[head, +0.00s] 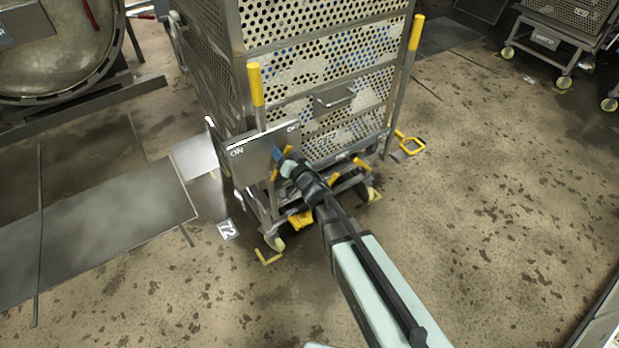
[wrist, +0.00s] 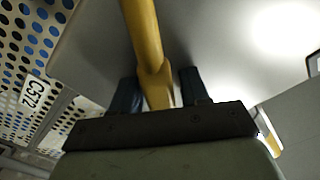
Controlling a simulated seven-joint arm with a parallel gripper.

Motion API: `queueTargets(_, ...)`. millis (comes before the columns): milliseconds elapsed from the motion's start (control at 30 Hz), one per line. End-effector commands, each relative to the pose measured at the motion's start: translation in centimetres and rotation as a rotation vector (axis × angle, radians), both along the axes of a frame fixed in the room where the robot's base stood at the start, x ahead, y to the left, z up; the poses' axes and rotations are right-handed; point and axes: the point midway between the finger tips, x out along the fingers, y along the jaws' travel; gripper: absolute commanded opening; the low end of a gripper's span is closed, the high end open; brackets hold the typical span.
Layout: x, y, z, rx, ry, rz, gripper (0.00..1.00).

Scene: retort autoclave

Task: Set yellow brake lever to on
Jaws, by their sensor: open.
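The plate (head: 250,160) on the trolley's near corner reads ON at its left end, with a partly hidden OFF label at its right. My gripper (head: 279,155) is at the plate's right part, below the OFF label. The yellow brake lever (head: 275,172) shows there only in small pieces; my gripper hides the rest. In the wrist view the lever (wrist: 145,45) runs down from the top between the two dark blue fingers of my open gripper (wrist: 163,92). A gap shows on the right; I cannot tell whether the left finger touches it.
The perforated cage trolley (head: 315,65) stands behind the plate, with upright yellow-topped handles (head: 257,85) at its corners. A round vessel door (head: 60,50) is at upper left. Another trolley (head: 560,45) is at upper right. The floor (head: 500,200) on the right is clear.

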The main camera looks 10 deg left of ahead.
Motion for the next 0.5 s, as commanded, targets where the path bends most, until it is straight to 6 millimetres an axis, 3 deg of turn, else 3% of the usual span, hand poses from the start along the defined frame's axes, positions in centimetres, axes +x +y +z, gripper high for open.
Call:
queueTargets(333,0.7,-0.6,-0.7,0.096,0.092,0.004,0.51)
queueTargets(500,-1.9,-2.9,-0.5,0.092,0.090,0.001,0.51)
